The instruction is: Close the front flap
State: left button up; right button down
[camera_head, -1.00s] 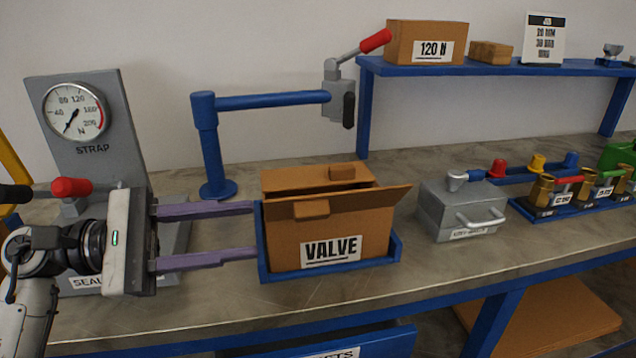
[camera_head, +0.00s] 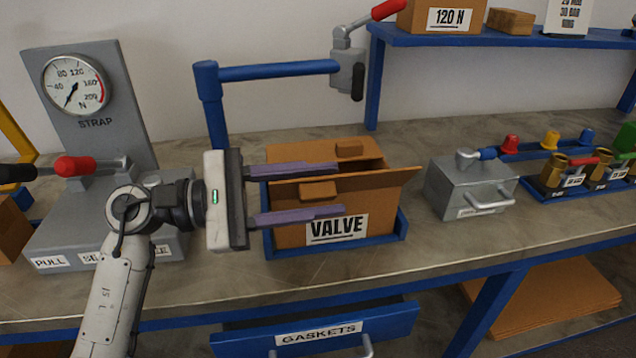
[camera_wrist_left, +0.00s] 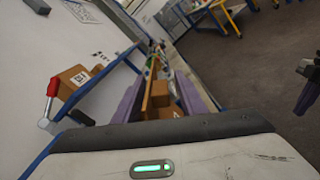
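The brown cardboard box marked VALVE (camera_head: 290,236) sits in a blue tray (camera_head: 404,226) on the bench. Its front flap (camera_head: 375,182) stands raised and tilted outward, with a small tab (camera_head: 318,190) on it. Behind it the box is partly open, and the back flap (camera_head: 310,150) stands up with another tab. My left gripper (camera_head: 340,189) is open, its purple fingers reaching across the box front, one above and one below the front flap's tab in the picture. I cannot tell whether they touch. The wrist view shows the box (camera_wrist_left: 160,100) between the fingers. My right gripper (camera_wrist_left: 306,88) shows only partly there.
A gauge stand marked STRAP (camera_head: 90,110) is at left. A blue post with an arm (camera_head: 270,72) stands behind the box. A grey case (camera_head: 470,185) and brass valves (camera_head: 555,172) are at right. A GASKETS drawer (camera_head: 320,330) is below the bench edge.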

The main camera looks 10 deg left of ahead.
pick_arm(q)
grip_shut()
jog(key=shift+w+r, duration=0.1)
jog(key=shift+w, duration=0.05)
dwell(0.8)
jog(key=n, duration=0.1)
jog(key=w+n, duration=0.1)
jog(key=r+n, duration=0.1)
jog(key=shift+w+a+r+p, duration=0.1)
jog(key=shift+w+a+p, duration=0.15)
jog(key=shift+p, duration=0.05)
jog(key=shift+w+a+r+n+p, duration=0.2)
jog(key=shift+w+n, duration=0.35)
jog(key=shift+n, duration=0.45)
jog(key=shift+w+a+r+n+p, duration=0.15)
jog(key=shift+w+n, duration=0.35)
jog(key=shift+n, duration=0.5)
grip_release()
